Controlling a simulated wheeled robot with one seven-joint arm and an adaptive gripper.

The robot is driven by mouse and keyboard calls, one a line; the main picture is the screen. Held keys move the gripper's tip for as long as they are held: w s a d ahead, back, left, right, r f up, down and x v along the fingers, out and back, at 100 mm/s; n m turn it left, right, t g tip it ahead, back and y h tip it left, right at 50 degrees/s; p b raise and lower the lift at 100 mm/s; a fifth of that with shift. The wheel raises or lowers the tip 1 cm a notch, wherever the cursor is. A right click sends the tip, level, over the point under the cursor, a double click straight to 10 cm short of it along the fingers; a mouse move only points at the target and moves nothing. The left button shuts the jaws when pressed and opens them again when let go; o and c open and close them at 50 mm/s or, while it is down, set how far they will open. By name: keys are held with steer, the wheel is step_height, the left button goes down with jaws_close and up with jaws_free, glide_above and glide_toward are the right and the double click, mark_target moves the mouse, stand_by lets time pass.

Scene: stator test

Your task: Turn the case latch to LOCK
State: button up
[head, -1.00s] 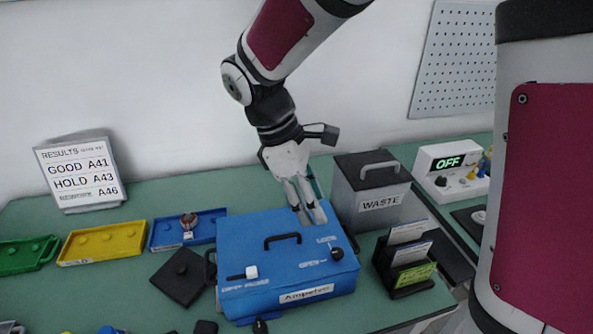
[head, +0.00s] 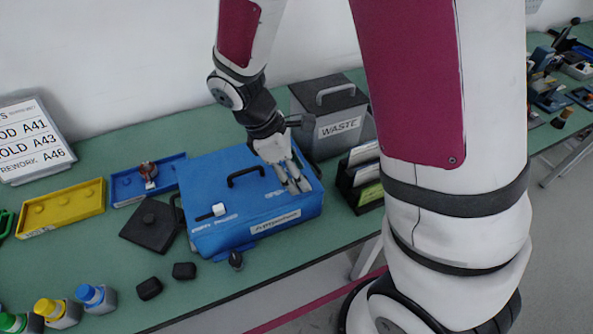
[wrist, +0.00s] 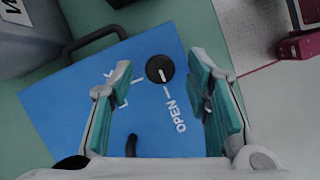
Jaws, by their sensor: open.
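The blue case (head: 205,175) sits on the green bench, with a black carry handle (head: 245,176) on its lid. The case latch (wrist: 160,68) is a round black knob with a white pointer line, on the lid in the wrist view. Its pointer is turned toward the OPEN lettering (wrist: 175,117); the LOCK lettering (wrist: 123,98) is partly covered by a finger. My gripper (head: 294,187) is open above the right part of the lid. In the wrist view the teal-padded fingers stand on either side of the knob, apart from it. In the head view the gripper hides the knob.
The grey WASTE bin (head: 335,128) stands behind the case, and a card holder (head: 361,178) stands to its right. A white slider (head: 218,209) is on the lid's left. Blue (head: 122,187) and yellow (head: 62,208) trays lie to the left.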

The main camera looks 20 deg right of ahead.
steer(key=shift+f, duration=0.2)
jaws_close()
